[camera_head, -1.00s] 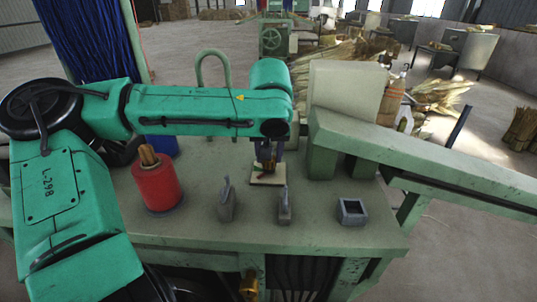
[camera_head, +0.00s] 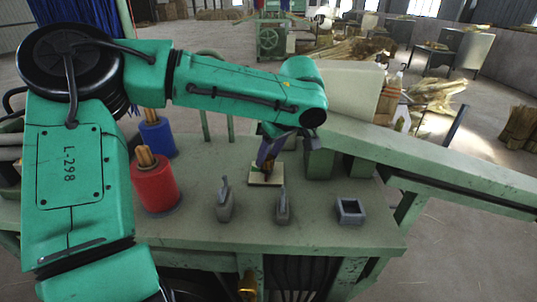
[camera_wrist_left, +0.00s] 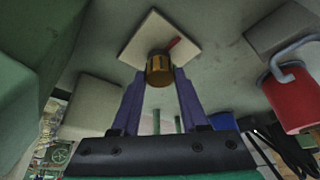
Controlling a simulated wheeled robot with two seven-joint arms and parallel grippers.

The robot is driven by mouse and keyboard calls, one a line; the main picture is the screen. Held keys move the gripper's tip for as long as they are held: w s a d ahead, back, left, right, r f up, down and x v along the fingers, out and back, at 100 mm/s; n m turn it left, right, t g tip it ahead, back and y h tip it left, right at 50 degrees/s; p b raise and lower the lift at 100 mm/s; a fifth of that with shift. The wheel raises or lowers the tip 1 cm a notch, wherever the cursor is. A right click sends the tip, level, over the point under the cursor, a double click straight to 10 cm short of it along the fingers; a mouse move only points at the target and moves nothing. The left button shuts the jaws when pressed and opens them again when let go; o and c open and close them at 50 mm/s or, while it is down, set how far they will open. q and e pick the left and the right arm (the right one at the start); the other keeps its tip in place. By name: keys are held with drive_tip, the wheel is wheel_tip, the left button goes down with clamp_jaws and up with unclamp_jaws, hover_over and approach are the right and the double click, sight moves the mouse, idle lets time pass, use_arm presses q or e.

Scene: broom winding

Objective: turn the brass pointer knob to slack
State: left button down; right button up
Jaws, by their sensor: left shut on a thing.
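The brass knob (camera_wrist_left: 160,68) stands on a pale square plate (camera_wrist_left: 138,48), which lies on the green bench in the head view (camera_head: 262,183). A red strip (camera_wrist_left: 173,43) shows beside the knob on the plate. My left gripper (camera_head: 265,166) reaches down to the plate at a tilt. In the left wrist view its two purple fingers (camera_wrist_left: 160,80) are shut on the knob, one on each side. In the head view the fingers mostly hide the knob, and I cannot read its setting. My right gripper is not in view.
A red spool (camera_head: 155,190) and a blue spool (camera_head: 158,138) stand left on the bench. Two small grey lever blocks (camera_head: 224,205) (camera_head: 283,207) and a square grey socket (camera_head: 351,210) line the front. A long green beam (camera_head: 420,162) runs off right.

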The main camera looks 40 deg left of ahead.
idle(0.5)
use_arm(q)
drive_tip(key=shift+c, duration=2.1)
unclamp_jaws()
drive_tip(key=shift+r, duration=0.3)
drive_tip(key=b+v, duration=0.2)
drive_tip(key=v, duration=1.1)
drive_tip(key=shift+r, duration=0.4)
